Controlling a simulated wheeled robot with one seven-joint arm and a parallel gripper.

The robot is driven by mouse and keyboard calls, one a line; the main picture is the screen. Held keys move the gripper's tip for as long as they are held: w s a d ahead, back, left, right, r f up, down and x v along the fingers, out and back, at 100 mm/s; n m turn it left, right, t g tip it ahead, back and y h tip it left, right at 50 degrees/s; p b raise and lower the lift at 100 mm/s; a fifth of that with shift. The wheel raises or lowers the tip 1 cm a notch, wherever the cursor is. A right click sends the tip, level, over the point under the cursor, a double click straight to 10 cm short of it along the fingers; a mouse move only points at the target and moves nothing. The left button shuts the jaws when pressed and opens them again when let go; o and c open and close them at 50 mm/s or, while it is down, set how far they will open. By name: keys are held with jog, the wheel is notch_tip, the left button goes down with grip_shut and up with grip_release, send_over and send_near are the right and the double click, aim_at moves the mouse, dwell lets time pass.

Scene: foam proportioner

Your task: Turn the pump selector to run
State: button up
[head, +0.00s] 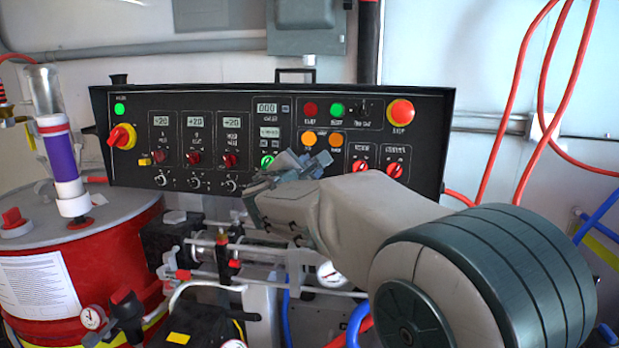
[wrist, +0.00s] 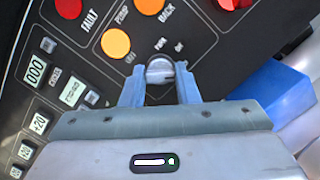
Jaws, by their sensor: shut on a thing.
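The black control panel (head: 262,100) fills the middle of the head view. In the wrist view the pump selector is a small round grey knob (wrist: 160,70) with a raised grip bar, below two orange lamps. Small labels sit just above it, too blurred to read surely. My gripper (wrist: 160,82) has one finger on each side of the knob and is shut on it. In the head view my gripper (head: 312,160) is at the panel below the orange lamps and hides the knob. Which label the knob points at is not clear.
Red selectors (head: 394,170) sit just right of my gripper, and a red emergency button (head: 401,112) is at the upper right. Several small displays (head: 196,121) and knobs lie to the left. A red drum (head: 75,265) stands at left; pipes run below the panel.

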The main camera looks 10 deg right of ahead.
dwell(0.4)
jog(key=o, duration=1)
jog(key=v, duration=1.4)
jog(key=shift+f, duration=0.1)
